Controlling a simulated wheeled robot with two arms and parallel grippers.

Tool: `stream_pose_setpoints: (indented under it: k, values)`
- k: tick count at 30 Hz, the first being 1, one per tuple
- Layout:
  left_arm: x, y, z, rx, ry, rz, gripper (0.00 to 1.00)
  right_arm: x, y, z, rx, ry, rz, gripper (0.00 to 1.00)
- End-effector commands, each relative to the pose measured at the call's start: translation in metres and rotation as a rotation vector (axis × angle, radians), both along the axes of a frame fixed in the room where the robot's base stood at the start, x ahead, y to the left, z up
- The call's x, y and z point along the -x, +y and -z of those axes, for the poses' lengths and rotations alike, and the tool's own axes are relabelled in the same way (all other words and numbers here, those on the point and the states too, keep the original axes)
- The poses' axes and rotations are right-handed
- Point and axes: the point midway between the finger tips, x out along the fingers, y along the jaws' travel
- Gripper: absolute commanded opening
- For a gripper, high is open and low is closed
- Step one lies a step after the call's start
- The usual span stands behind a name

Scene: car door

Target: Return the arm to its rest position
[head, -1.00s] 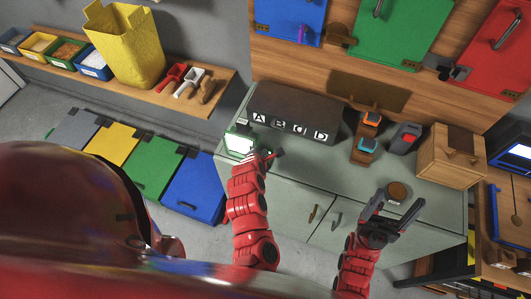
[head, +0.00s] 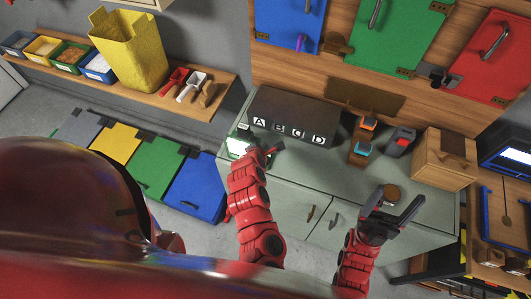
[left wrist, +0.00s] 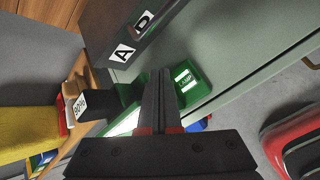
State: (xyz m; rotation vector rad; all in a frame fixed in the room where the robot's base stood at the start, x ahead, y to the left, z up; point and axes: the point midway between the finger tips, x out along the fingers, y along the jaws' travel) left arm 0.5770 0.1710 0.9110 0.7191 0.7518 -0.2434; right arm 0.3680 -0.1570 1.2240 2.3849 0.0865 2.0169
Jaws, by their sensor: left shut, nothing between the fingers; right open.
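My left arm reaches from the bottom of the head view to the left end of the grey-green cabinet (head: 300,183). My left gripper (head: 268,147) is shut and empty, just right of a green box with a bright lit panel (head: 236,147). In the left wrist view the closed dark fingers (left wrist: 160,75) point past the green box (left wrist: 196,88), which partly hides behind them; I cannot tell whether they touch it.
A dark box marked A B C D (head: 292,116) stands behind the left gripper. Orange and blue tools (head: 364,135) and a wooden box (head: 444,160) stand further right. Blue, green and red doors hang above. A shelf with a yellow bag (head: 128,47) is at left.

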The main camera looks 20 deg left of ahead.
Motion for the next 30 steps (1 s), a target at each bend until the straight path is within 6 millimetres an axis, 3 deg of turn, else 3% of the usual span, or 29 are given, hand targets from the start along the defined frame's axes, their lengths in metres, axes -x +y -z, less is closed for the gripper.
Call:
stream_pose_setpoints:
  k: [2, 20, 23, 26, 30]
  values:
    - [0.000, 0.000, -0.007, -0.001, 0.001, 0.000, 0.00, 0.000, 0.000, -0.006, 0.000, 0.000, 0.000, 0.77]
    - [-0.002, 0.002, -0.008, -0.031, -0.016, 0.011, 0.00, 0.000, 0.000, -0.004, 0.000, 0.000, 0.000, 0.77]
    - [-0.011, 0.011, -0.017, -0.150, -0.077, 0.047, 0.00, 0.000, 0.000, -0.004, 0.000, 0.000, 0.000, 0.77]
    - [-0.025, 0.023, -0.040, -0.375, -0.191, 0.110, 0.00, 0.000, 0.000, -0.004, 0.000, 0.000, 0.000, 0.77]
    - [-0.039, 0.034, -0.096, -0.828, -0.405, 0.191, 0.00, 0.000, 0.000, -0.004, 0.000, 0.000, 0.000, 0.77]
